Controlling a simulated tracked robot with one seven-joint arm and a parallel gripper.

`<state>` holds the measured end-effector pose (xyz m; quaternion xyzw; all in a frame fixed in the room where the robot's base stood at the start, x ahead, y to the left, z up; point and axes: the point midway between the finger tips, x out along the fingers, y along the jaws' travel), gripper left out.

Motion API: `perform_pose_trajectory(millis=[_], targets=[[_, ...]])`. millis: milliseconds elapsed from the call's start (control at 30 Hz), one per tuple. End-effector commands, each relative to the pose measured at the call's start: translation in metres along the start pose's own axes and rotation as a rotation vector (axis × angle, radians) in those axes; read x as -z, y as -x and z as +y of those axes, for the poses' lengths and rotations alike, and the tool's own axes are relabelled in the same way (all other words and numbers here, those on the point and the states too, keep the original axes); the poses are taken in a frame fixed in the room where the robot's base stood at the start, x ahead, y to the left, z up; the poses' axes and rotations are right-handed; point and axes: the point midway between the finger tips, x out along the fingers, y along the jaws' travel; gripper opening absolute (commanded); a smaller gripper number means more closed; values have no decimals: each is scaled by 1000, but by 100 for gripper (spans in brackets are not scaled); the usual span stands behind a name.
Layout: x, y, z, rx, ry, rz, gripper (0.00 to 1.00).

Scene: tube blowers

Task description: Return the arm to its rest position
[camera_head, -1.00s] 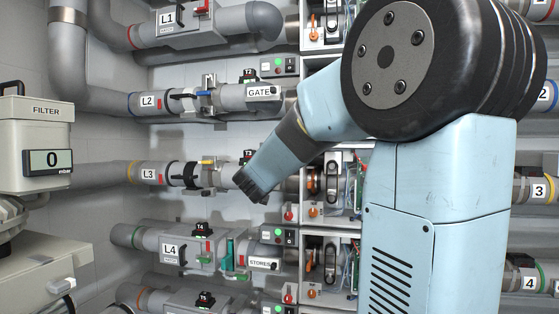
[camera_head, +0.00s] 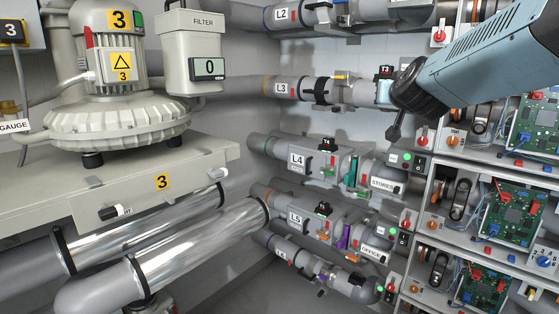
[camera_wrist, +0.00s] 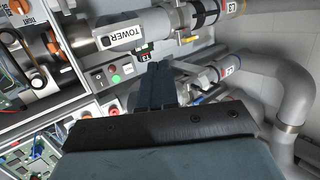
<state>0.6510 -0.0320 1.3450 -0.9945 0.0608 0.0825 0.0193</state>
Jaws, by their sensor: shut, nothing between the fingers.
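My arm (camera_head: 490,62), light blue with a dark wrist, reaches in from the upper right of the head view. My gripper (camera_head: 393,133) is at its lower left end, small and dark, pointing down in front of the pipe wall near the L3 line (camera_head: 318,90). In the wrist view my gripper's dark fingers (camera_wrist: 158,78) are together with nothing between them. They overlap grey pipe fittings behind them, and I cannot tell how far away those are.
A blower (camera_head: 118,110) marked 3 stands on a grey bench (camera_head: 150,190) at left, beside the filter box (camera_head: 204,68) reading 0. Lines L4 (camera_head: 318,162) and L5 (camera_head: 312,222) run below my gripper. Open circuit-board bays (camera_head: 512,215) fill the right. A TOWER pipe (camera_wrist: 150,28) crosses the wrist view.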

Motion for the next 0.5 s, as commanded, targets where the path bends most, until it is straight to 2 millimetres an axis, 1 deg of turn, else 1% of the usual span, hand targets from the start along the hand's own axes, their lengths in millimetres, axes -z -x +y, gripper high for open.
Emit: perform_pose_trajectory(millis=[33,100,167,233,367,400,467,500], targets=[[-12,15,-8,43,5,-50,0],[-32,34,-18,97,10,-135,0],[-50,51,-24,134,17,-211,0],[-73,73,-28,166,25,-304,0],[-116,117,-29,193,46,-483,0],[-129,131,-27,193,53,-540,0],[-148,152,-23,186,64,-621,0],[-160,165,-20,176,71,-671,0]])
